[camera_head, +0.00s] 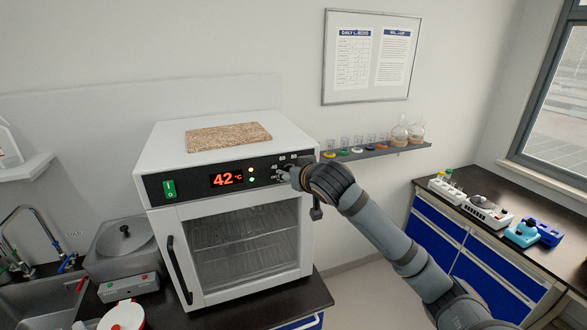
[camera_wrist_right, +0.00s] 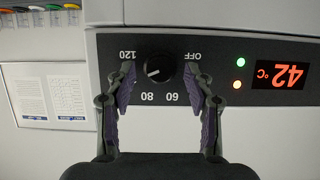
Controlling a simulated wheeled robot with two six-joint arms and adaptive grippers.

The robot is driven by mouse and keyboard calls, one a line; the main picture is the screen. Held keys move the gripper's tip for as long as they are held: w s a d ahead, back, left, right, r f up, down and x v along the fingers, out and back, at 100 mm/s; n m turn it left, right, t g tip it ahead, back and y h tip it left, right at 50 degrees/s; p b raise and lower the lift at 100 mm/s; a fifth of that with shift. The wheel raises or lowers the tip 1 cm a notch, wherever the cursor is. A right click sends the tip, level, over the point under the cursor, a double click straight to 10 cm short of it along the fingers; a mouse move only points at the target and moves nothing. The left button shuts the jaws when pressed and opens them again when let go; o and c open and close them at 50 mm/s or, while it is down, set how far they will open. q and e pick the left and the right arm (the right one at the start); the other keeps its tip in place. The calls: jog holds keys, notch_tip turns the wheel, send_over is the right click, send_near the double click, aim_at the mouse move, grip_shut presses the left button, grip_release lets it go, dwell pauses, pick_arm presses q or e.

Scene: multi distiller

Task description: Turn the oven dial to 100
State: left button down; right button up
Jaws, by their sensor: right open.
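The white oven (camera_head: 250,210) stands on a dark counter, with a black control panel and a red 42 °C display (camera_head: 226,180). Its black dial (camera_wrist_right: 159,66) shows upside down in the right wrist view, with OFF, 60, 80 and 120 readable around it. The dial's white mark points to the lower left there, past 80; the 40 and 100 labels are hidden by the fingers. My right gripper (camera_wrist_right: 160,77) is open, one finger on each side of the dial, with gaps to the knob. In the head view my right gripper (camera_head: 294,176) hides the dial. My left gripper is not in view.
A brown board (camera_head: 228,137) lies on the oven top. A wall shelf (camera_head: 375,151) with small glassware is right of the oven, near my arm. A metal bath (camera_head: 124,250) and a sink are at left. A blue-drawer bench (camera_head: 470,235) stands right.

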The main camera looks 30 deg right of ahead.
notch_tip(320, 180, up, 10)
jog(key=shift+f, duration=0.15)
jog(key=shift+f, duration=0.1)
dwell(0.5)
